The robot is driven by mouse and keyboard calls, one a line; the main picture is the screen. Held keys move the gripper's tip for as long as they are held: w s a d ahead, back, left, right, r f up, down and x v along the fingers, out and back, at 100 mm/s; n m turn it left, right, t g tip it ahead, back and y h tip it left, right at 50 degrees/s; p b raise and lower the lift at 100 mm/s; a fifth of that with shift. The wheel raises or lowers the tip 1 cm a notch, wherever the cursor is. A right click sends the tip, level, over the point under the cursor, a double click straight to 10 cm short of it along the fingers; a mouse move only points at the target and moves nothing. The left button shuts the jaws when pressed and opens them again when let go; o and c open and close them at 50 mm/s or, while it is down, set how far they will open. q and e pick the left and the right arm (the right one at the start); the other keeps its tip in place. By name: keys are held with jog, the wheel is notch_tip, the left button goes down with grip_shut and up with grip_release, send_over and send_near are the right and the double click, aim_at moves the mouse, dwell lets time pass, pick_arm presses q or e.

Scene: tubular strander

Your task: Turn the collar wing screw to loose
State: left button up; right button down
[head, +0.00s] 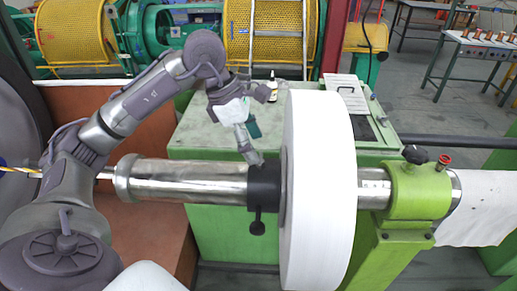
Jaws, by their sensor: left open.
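The black collar (264,188) sits around the shiny steel shaft (190,183), against the left side of a large white reel (320,190). A black screw with a stem and a knob-like end (257,226) hangs from the collar's lower front; I take it for the wing screw. Its wing shape is too small to make out. My left gripper (250,148) reaches down from above, just over the collar's top, with its fingertips close to the collar; I cannot tell whether they touch. It is open, and the screw is below it, clear of the fingers. My right gripper is not in view.
A green bearing block (420,192) with a black knob (415,154) and a red knob (444,161) holds the shaft's right end. A green cabinet (205,130) stands behind the shaft, with a small bottle (273,88) on it. The reel closes off the collar's right side.

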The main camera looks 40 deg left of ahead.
pick_arm(q)
jog(key=shift+x, duration=1.45)
jog(key=shift+w, duration=0.1)
jog(key=shift+c, duration=0.3)
jog(key=c, duration=1.1)
